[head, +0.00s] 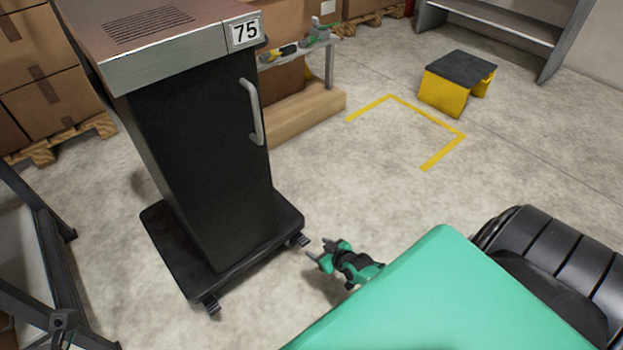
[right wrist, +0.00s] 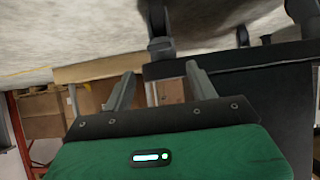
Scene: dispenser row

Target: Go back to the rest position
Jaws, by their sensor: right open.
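My right gripper (head: 318,251) shows in the head view just right of the wheeled base of a black cabinet, apart from it in the picture. Its jaws are open and empty. In the right wrist view the two fingers (right wrist: 160,95) stand spread, with nothing between them but the background. The cabinet (head: 205,165) has a steel top, a grey handle and a sign reading 75; its dark base also shows in the wrist view (right wrist: 240,65). My left gripper is not seen in the head view.
A yellow step stool (head: 457,83) stands at the back right, near yellow floor tape (head: 435,118). A small bench (head: 300,58) with tools stands behind the cabinet. Stacked boxes (head: 40,75) on a pallet are at the left. A dark metal frame (head: 45,235) is at the lower left. The middle floor is clear.

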